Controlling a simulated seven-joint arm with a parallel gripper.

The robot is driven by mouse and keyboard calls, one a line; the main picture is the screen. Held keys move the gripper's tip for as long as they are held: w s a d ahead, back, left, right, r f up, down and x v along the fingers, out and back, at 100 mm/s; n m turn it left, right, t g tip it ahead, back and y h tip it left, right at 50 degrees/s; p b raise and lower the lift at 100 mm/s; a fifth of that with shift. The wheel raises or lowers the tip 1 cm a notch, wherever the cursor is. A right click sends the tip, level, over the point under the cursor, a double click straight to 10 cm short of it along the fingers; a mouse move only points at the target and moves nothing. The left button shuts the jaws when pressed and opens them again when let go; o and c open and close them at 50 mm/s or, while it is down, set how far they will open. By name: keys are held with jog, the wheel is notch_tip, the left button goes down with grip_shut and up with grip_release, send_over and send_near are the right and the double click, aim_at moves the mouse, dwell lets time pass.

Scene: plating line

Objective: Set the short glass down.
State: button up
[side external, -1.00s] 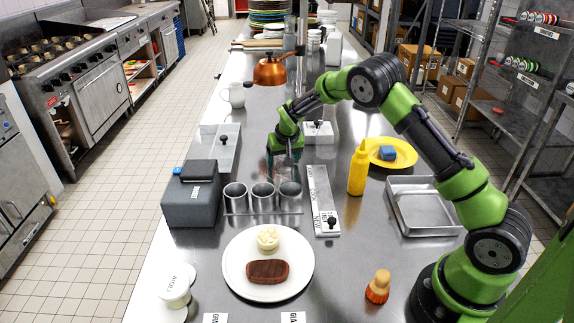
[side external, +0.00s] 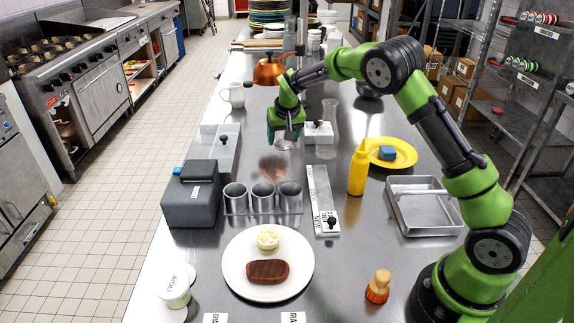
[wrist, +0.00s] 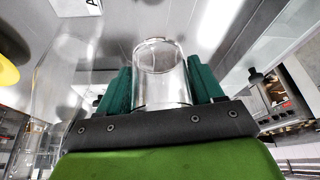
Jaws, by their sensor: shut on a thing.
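My gripper (side external: 285,137) is over the middle of the steel counter, behind the row of metal cups, pointing down. Its teal fingers are shut on the short glass (side external: 284,145), which is clear and hard to make out in the side view. In the wrist view the short glass (wrist: 162,85) sits between the two fingers (wrist: 160,88), its round rim facing the camera. I cannot tell whether its base touches the counter (side external: 240,262).
A tall clear glass vessel (side external: 327,142) stands right of my gripper; it looms at left in the wrist view (wrist: 62,95). Counter between gripper and cups is bare.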

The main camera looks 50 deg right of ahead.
notch_tip(320, 180, up, 7)
jog(key=shift+r, duration=0.1)
jog(key=a, duration=0.1)
jog(key=n+y, duration=0.6)
jog(key=n, duration=0.9)
send_over(181, 246)
jog(key=s+d, duration=0.1)
jog(key=shift+g, duration=0.4)
notch_tip(181, 246, down, 10)
jog(key=shift+f, duration=2.35)
jog(key=shift+f, duration=0.15)
jog(key=o, duration=0.8)
jog(key=shift+o, duration=0.3)
